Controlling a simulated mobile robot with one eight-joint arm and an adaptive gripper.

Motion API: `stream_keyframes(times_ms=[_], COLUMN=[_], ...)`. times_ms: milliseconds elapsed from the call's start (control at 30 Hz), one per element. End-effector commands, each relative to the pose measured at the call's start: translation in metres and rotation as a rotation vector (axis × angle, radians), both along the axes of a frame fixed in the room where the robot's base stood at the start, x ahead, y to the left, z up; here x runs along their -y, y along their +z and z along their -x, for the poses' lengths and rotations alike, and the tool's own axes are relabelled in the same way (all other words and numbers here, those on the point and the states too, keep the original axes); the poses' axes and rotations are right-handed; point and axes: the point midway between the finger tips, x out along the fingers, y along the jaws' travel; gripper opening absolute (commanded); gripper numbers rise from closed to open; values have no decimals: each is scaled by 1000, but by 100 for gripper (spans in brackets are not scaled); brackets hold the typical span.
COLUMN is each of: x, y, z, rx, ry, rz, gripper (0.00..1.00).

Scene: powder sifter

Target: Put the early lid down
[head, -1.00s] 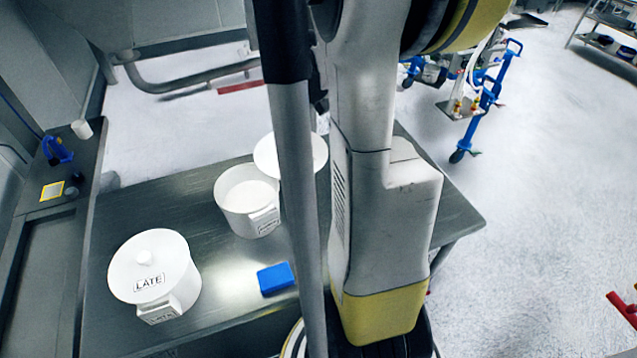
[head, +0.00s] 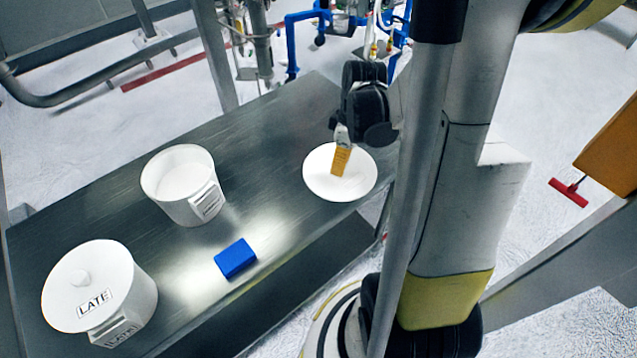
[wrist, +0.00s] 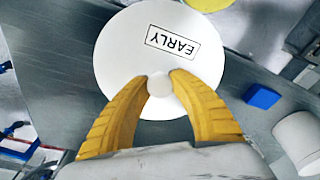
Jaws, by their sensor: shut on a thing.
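The early lid (head: 323,184) is a white disc at the right end of the metal table, in the head view. In the wrist view its label EARLY shows on the lid (wrist: 150,40). My gripper (wrist: 159,88) is shut on the lid's small round knob, with a yellow finger on each side. In the head view my gripper (head: 341,160) reaches down onto the lid. Whether the lid touches the table or hovers just above it, I cannot tell. An open white pot (head: 195,205) with a labelled front stands left of the lid, without a lid.
A white pot with a lid marked LATE (head: 98,290) stands at the table's near left. A blue block (head: 236,258) lies between it and the early lid. The dark metal table (head: 265,130) is bare behind the early lid and between it and the open pot.

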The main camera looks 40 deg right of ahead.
Motion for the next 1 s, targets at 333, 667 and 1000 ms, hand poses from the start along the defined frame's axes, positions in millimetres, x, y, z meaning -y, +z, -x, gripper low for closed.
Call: stream_keyframes(times_ms=[333,667,1000], x=[-48,-58,-58], y=[-51,-73,-100], z=[-66,-81,-80], rx=[1,0,0], ry=[4,-1,-1], rz=[1,1,1], gripper=[0,0,0])
